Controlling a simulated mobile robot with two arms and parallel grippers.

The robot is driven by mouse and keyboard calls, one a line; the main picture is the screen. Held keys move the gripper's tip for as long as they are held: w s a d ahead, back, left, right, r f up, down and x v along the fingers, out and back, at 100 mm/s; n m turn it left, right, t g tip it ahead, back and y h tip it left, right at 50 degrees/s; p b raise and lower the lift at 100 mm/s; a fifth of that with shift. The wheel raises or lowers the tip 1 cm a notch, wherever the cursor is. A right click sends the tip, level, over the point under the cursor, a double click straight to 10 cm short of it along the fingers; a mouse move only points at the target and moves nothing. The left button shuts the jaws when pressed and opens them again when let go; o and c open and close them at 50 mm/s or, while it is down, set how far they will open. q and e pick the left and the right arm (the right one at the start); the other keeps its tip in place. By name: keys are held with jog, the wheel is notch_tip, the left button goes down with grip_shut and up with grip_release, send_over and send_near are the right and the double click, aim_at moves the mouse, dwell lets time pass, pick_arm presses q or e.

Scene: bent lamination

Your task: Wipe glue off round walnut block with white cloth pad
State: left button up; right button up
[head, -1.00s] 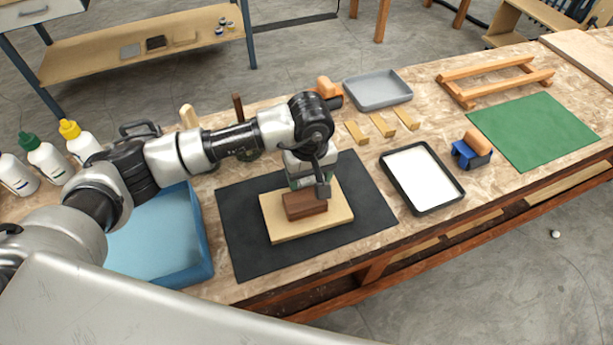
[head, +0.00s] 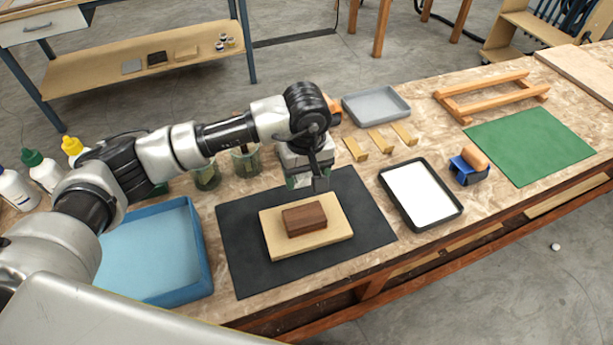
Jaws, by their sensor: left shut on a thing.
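A brown walnut block (head: 304,219) lies on a pale wooden board (head: 275,243) on the black mat (head: 240,265). It looks rectangular, not round. I cannot make out any glue on it at this size. My left gripper (head: 303,182) is over the back part of the mat, behind and above the block and apart from it. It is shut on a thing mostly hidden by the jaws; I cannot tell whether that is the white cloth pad. My right gripper is not in view.
A blue tray (head: 205,245) stands left of the mat. A black-rimmed tray with a white inside (head: 383,172), a blue tool with an orange roller (head: 469,167) and a green mat (head: 530,147) are to the right. Glass jars (head: 246,162) and white bottles (head: 42,170) stand at the back left.

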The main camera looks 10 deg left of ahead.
pick_arm(q)
jog(key=shift+r+p, duration=0.85)
jog(key=shift+r, duration=1.85)
jog(key=s+a+f+m, duration=0.1)
jog(key=s+a+m, duration=0.5)
jog(key=s+a, duration=0.3)
jog(key=shift+s+f, duration=0.35)
jog(key=shift+s, duration=0.75)
